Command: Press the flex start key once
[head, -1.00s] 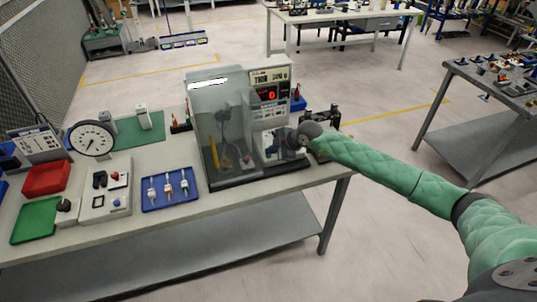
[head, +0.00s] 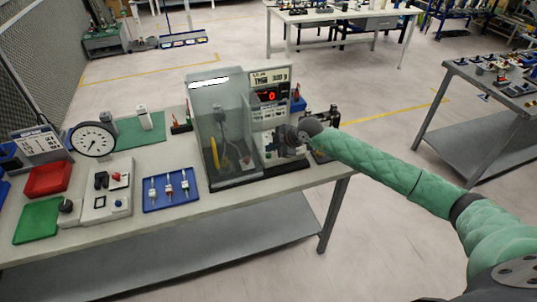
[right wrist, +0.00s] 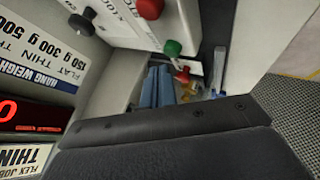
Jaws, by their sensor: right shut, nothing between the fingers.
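The flex tester (head: 270,117) stands at the right end of the bench, with a red display (head: 271,96) reading 0. Its small keys show poorly in the head view. My right gripper (head: 279,142) is in front of its lower panel. In the right wrist view its blue fingers (right wrist: 157,87) are shut together and empty, pointing toward a green button (right wrist: 172,48) on the pale panel. A red button (right wrist: 150,8) sits farther up the panel. I cannot tell whether the fingertips touch the green button, or read its label. My left gripper is not in view.
A clear cover (head: 219,130) stands left of the panel. A blue tray (head: 170,205) with several small parts, a grey control box (head: 105,190), a dial gauge (head: 92,139) and red and green trays lie left on the bench. The floor right of it is open.

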